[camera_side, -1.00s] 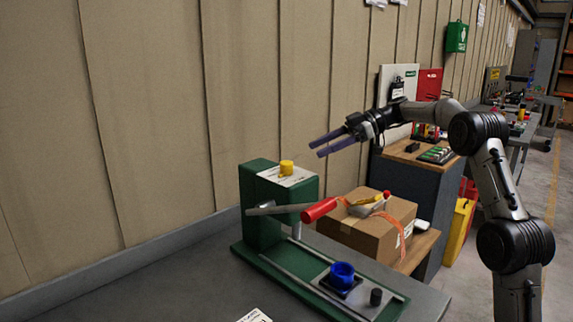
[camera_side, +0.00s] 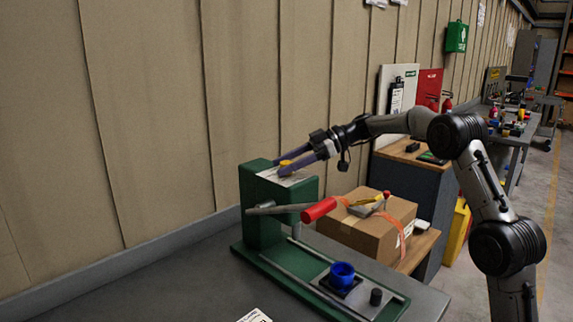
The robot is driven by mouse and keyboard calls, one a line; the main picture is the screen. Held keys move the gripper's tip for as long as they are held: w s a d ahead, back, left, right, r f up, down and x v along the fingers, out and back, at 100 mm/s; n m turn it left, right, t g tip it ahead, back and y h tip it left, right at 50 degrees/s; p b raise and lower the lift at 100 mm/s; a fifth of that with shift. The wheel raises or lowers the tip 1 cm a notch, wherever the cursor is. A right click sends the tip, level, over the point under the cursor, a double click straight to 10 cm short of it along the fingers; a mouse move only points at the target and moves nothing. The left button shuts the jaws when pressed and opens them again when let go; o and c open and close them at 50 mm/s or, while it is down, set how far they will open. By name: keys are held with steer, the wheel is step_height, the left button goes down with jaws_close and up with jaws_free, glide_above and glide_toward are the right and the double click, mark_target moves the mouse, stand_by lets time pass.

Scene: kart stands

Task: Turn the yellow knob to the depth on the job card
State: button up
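The yellow knob (camera_side: 285,163) sits on top of the green press (camera_side: 262,217), above a white label plate (camera_side: 291,178). My gripper (camera_side: 283,165) is at the knob, with its two purple fingers apart, one on the far side and one on the near side of it. The near finger hides part of the knob. I cannot tell whether the fingers touch it. A white card (camera_side: 254,316) lies on the bench at the bottom edge, cut off, and its writing is too small to read.
A lever with a red handle (camera_side: 319,209) sticks out from the press towards the right. A cardboard box (camera_side: 372,236) stands behind on the right. The grey bench (camera_side: 175,295) is clear at left.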

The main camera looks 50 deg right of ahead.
jaws_close()
steer(key=shift+m+t+h, duration=0.3)
steer(key=shift+m+t, duration=0.1)
steer(key=m+t+h, duration=0.2)
steer(key=shift+s+a+m, duration=0.1)
steer(key=shift+m, duration=0.3)
steer(key=m+t+h, duration=0.1)
steer(key=m+h, duration=0.1)
steer(key=h, duration=0.1)
steer(key=m+t+h, duration=0.2)
steer(key=m+h, duration=0.5)
steer(key=h, duration=0.1)
steer(key=shift+a+m, duration=0.1)
steer(key=shift+m, duration=0.3)
steer(key=shift+m+g+h, duration=0.7)
steer(key=shift+m+h, duration=1.1)
steer(key=shift+h, duration=0.2)
steer(key=shift+d, duration=0.2)
